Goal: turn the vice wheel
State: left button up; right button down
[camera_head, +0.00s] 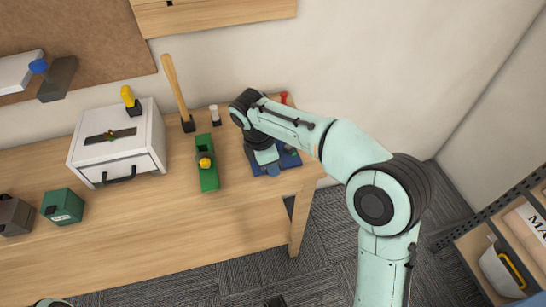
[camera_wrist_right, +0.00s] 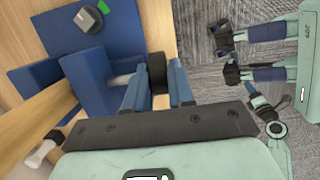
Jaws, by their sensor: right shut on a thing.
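The blue vice (camera_head: 286,160) sits at the right end of the wooden bench, partly hidden by my right arm. In the right wrist view the vice (camera_wrist_right: 75,38) fills the upper left. Its dark wheel (camera_wrist_right: 157,72), seen nearly edge-on, is between the two blue fingers of my right gripper (camera_wrist_right: 157,90), which is shut on it. In the head view my right gripper (camera_head: 267,160) points down at the vice's near side, its fingertips hard to make out. My left gripper does not show clearly in either view.
On the bench (camera_head: 150,235), left of the vice, are a green tool with a yellow knob (camera_head: 207,170), an upright hammer (camera_head: 176,90) and a white drawer box (camera_head: 118,145). A grey knob with a green mark (camera_wrist_right: 88,20) is by the vice. A shelf (camera_head: 475,265) stands at right.

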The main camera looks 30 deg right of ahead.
jog(key=h+p, duration=0.2)
jog(key=p, duration=0.1)
jog(key=g+h+p, duration=0.1)
jog(key=h+p, duration=0.1)
jog(key=p, duration=0.1)
jog(key=shift+w+a+r, duration=0.15)
jog(key=shift+a+r, duration=0.05)
jog(key=shift+a, duration=0.2)
jog(key=h+p, duration=0.2)
jog(key=g+h+p, duration=0.1)
jog(key=h, duration=0.1)
jog(key=f+h+p, duration=0.1)
jog(key=h+p, duration=0.1)
jog(key=shift+w+a+p, duration=0.15)
jog(key=shift+a+p, duration=0.1)
jog(key=shift+p, duration=0.05)
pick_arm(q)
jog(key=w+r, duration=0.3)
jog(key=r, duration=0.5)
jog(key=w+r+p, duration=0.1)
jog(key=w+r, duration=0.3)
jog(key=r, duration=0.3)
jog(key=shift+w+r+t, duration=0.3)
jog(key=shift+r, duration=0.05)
pick_arm(e)
jog(key=shift+f+g+h, duration=0.25)
jog(key=shift+g+h, duration=0.15)
jog(key=shift+h, duration=0.9)
